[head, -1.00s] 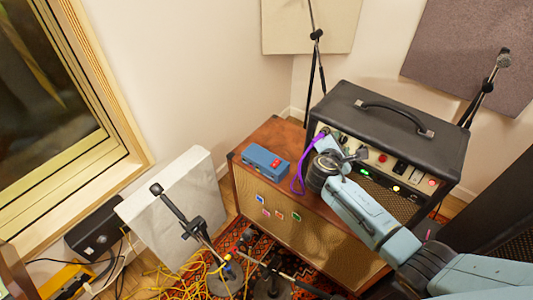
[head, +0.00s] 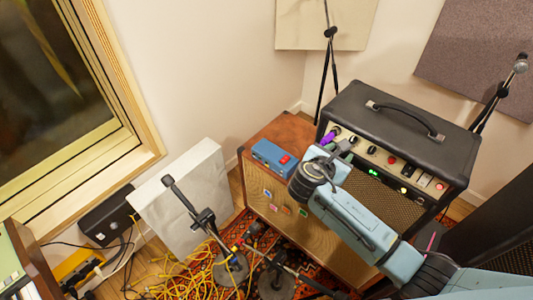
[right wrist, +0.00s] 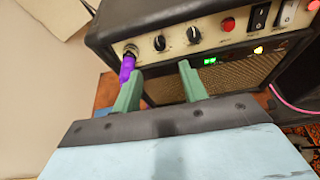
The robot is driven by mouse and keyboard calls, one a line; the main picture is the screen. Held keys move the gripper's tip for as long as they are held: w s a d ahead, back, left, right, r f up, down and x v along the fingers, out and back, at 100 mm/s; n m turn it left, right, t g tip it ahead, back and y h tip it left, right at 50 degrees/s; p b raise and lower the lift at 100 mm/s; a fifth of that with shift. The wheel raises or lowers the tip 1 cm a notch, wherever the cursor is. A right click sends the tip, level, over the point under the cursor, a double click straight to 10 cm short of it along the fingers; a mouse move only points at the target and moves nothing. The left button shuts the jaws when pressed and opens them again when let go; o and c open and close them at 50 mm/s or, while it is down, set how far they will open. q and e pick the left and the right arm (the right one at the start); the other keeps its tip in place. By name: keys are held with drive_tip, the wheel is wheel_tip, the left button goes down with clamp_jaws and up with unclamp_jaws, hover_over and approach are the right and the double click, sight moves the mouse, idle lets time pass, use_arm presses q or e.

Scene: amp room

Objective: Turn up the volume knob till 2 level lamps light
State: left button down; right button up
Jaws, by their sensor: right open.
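The black amplifier (head: 400,115) shows its cream control panel. Two dark knobs are on it, a left knob (right wrist: 159,43) and a right knob (right wrist: 194,35); I cannot read which is volume. A small green light (right wrist: 210,61) glows below the right knob, and a pale yellow light (right wrist: 258,49) glows farther right. I cannot tell how many lamps make up the green glow. My right gripper (right wrist: 158,70) is open and empty, its green fingers just in front of the panel, below and apart from the knobs. My left gripper is out of view.
A purple plug (right wrist: 127,64) sits in the panel's left socket, close to my left-hand finger. A blue box (head: 274,157) with a red button lies on the wooden cabinet (head: 268,226). Microphone stands and yellow cables (head: 185,272) clutter the floor.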

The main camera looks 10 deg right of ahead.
drive_tip(key=w+a+f+m+t+y+b, duration=0.3)
drive_tip(key=w+a+y+b, duration=0.1)
drive_tip(key=a+y, duration=0.3)
drive_tip(key=w+a+f+m+t+y+b, duration=0.3)
drive_tip(key=a+y+b, duration=0.3)
drive_tip(key=a, duration=0.5)
drive_tip(key=shift+w+a+f+m+t+y+b, duration=0.2)
drive_tip(key=shift+w+m+t+y+b, duration=0.15)
drive_tip(key=shift+w+m+t, duration=0.2)
idle(0.9)
